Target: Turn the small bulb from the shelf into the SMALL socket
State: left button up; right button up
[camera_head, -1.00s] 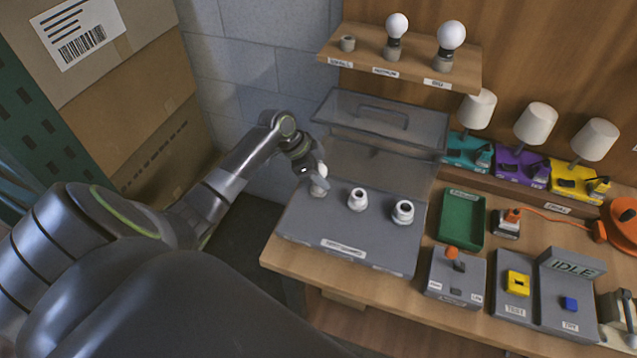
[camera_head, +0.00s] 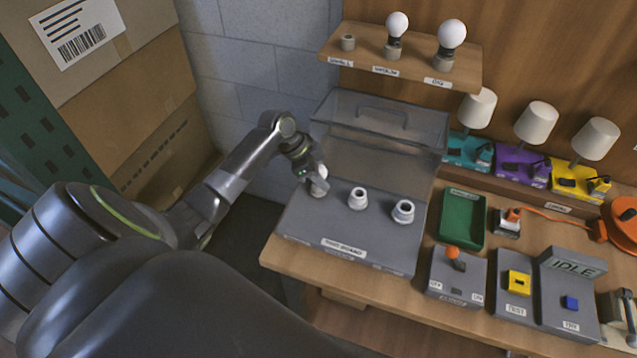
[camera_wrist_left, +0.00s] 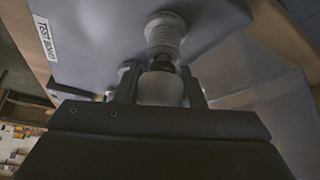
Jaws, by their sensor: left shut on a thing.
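My left gripper (camera_head: 314,179) is shut on the small white bulb (camera_wrist_left: 160,90), with a finger on each side of its globe. In the head view the gripper is above the leftmost socket on the grey test board (camera_head: 385,255) and partly covers it. In the left wrist view the bulb's dark base meets the mouth of the white small socket (camera_wrist_left: 165,34), in line with it. I cannot tell how deep the base sits. The middle socket (camera_head: 357,199) and the right socket (camera_head: 403,211) are empty. My right gripper is not in view.
A clear raised lid (camera_head: 375,130) stands behind the sockets. A green tray (camera_head: 462,219), a lever box (camera_head: 455,278) and a button panel (camera_head: 545,300) are to the right.

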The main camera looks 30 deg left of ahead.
pick_arm(q)
jog(key=shift+f, duration=0.15)
dwell(0.4)
jog(key=shift+o, duration=1.1)
jog(key=shift+s, duration=0.1)
jog(key=shift+c, duration=1.1)
jog(key=shift+s+f, duration=0.1)
jog(key=shift+f, duration=0.1)
jog(key=shift+f, duration=0.1)
